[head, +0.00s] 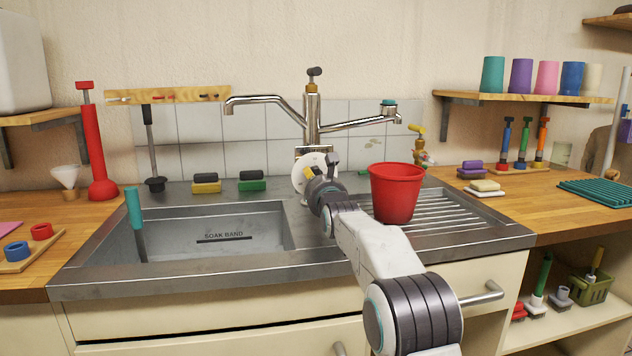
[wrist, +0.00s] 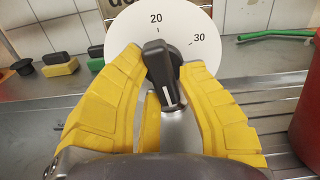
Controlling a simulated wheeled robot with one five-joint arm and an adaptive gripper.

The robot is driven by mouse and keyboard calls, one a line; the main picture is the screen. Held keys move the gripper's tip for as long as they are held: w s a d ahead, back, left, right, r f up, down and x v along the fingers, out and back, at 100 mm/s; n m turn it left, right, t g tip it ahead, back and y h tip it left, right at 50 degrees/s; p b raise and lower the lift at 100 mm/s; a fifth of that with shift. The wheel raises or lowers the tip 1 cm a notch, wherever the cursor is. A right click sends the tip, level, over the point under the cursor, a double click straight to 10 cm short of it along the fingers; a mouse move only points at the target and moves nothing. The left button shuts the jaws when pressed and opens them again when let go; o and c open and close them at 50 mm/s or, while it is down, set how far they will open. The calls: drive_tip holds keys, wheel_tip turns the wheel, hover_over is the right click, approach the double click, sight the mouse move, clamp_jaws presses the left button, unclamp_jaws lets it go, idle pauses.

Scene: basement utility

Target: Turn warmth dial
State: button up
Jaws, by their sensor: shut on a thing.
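The warmth dial is a white round plate (wrist: 203,28) marked 20 and 30, with a black bar-shaped knob (wrist: 160,62) in its middle. The knob stands nearly upright, its upper end just below the 20. A pale line shows on its lower end. My gripper (wrist: 158,70) has its yellow fingers on both sides of the knob, shut on it. In the head view the dial plate (head: 301,168) is below the tap, partly hidden by my gripper (head: 318,178). The rest of the dial's scale is hidden in the wrist view.
A red bucket (head: 397,194) stands on the drainboard close to the right of my arm. The tap (head: 312,118) rises above the dial. The sink basin (head: 210,235) lies left, with a teal-handled tool (head: 135,215) in it. Two sponges (head: 252,182) sit on the back ledge.

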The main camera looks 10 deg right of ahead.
drive_tip(key=o, duration=1.1)
drive_tip(key=shift+w+a+f, duration=0.1)
drive_tip(key=shift+f, duration=0.05)
drive_tip(key=shift+s, duration=6)
